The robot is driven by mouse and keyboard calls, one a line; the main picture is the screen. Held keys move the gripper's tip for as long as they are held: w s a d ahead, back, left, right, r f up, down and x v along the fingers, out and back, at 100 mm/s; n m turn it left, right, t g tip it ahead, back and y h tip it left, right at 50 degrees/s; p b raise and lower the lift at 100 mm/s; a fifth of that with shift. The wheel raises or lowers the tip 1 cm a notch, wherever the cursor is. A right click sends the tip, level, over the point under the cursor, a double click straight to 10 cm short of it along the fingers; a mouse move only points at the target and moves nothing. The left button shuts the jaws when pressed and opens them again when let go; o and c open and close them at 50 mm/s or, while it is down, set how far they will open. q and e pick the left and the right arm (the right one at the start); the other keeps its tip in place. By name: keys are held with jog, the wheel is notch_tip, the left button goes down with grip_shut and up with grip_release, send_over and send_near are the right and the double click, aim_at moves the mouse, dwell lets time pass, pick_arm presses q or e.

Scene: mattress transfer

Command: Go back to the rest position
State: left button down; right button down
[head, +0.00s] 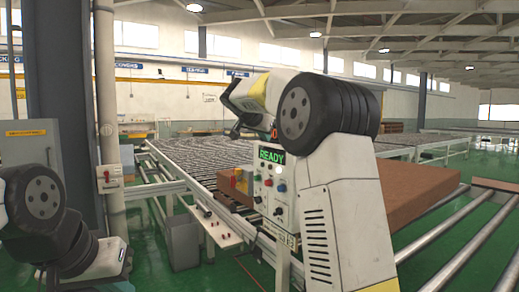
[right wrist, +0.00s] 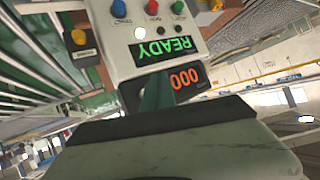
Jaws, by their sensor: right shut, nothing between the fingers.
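My right arm reaches up and across the middle of the head view. Its gripper (head: 240,128) is shut and empty, in front of and above the control panel (head: 284,246). The panel has a green READY display (head: 271,155) and several coloured knobs and buttons. In the right wrist view the panel appears upside down, with the READY display (right wrist: 166,50) and red digits 000 (right wrist: 187,78). The dark fingertip of the right gripper (right wrist: 155,95) overlaps the panel's edge there; I cannot tell whether it touches. My left arm shows at the lower left, its gripper out of view.
A large brown block (head: 425,190) lies behind my right arm, beside metal rollers (head: 460,250). A long roller conveyor (head: 200,160) runs back behind the panel. A dark column (head: 60,100) and a pale pipe (head: 106,100) stand at the left.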

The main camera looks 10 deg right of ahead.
jog(key=s+a+f+n+g+y, duration=0.1)
jog(key=s+f, duration=0.6)
jog(key=s, duration=0.7)
jog(key=s+a+f+n+g+y, duration=0.1)
jog(key=s+a+f+n+y, duration=0.2)
jog(key=s+f, duration=0.4)
jog(key=s+a+f+n+g+y, duration=0.2)
jog(key=s+f+n+y, duration=0.2)
jog(key=s, duration=1.7)
notch_tip(320, 180, down, 4)
jog(key=shift+s+r+n+y, duration=0.2)
jog(key=shift+n+y, duration=0.1)
jog(key=shift+n, duration=0.5)
jog(key=shift+a, duration=0.1)
